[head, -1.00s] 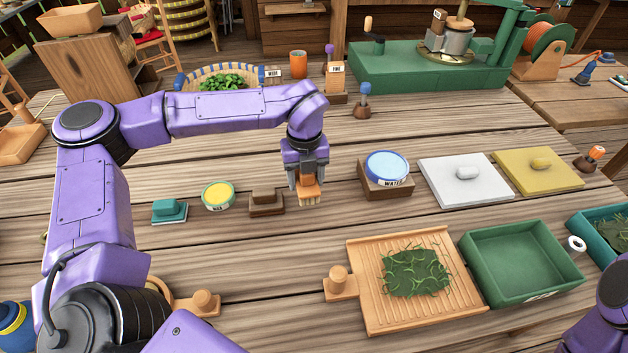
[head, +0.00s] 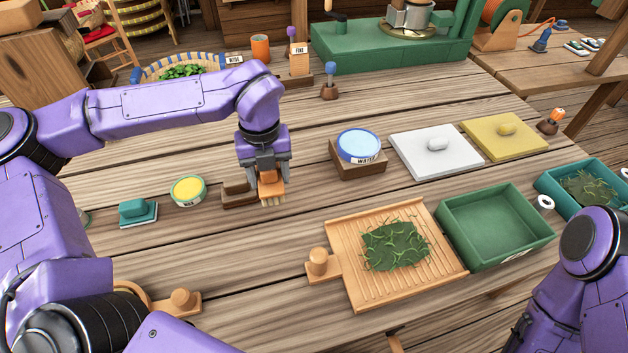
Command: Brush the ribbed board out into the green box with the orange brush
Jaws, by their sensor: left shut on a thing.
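The ribbed board (head: 350,292) lies flat on the table, tan and grooved, with a round knob handle at its left. A patch of green leaves (head: 395,245) lies on its middle. The green box (head: 497,228) stands open and empty just right of the board. My left gripper (head: 270,182) is shut on the orange brush (head: 271,189), holding it bristles down, left of and behind the board. My right arm shows at the lower right; its gripper is out of the frame.
A brown block (head: 238,195), yellow-lidded tin (head: 188,190) and teal block (head: 138,212) stand left of the brush. A water bowl (head: 358,146) on a wooden base, a white lid (head: 420,150) and a yellow lid (head: 520,140) stand behind the board. Another green box (head: 556,200) holds leaves at right.

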